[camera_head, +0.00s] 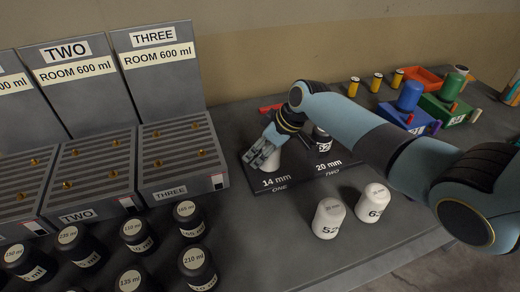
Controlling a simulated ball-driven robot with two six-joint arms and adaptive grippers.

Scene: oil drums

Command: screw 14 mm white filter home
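A dark stand (310,178) carries the labels 14 mm ONE and 20 mm TWO. A white filter (270,160) stands at the 14 mm place, largely hidden by my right gripper (261,158). The fingers come down over the filter from above and seem closed on it. How far its thread is seated is hidden. A dark filter (321,142) with a white label stands at the 20 mm place, partly behind my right arm. My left gripper is out of view.
Two white filters, 52 (328,219) and 63 (372,204), stand in front of the stand. Black canisters (197,268) crowd the front left, beside slotted racks (183,157). Blue (409,96) and green (450,87) items stand back right.

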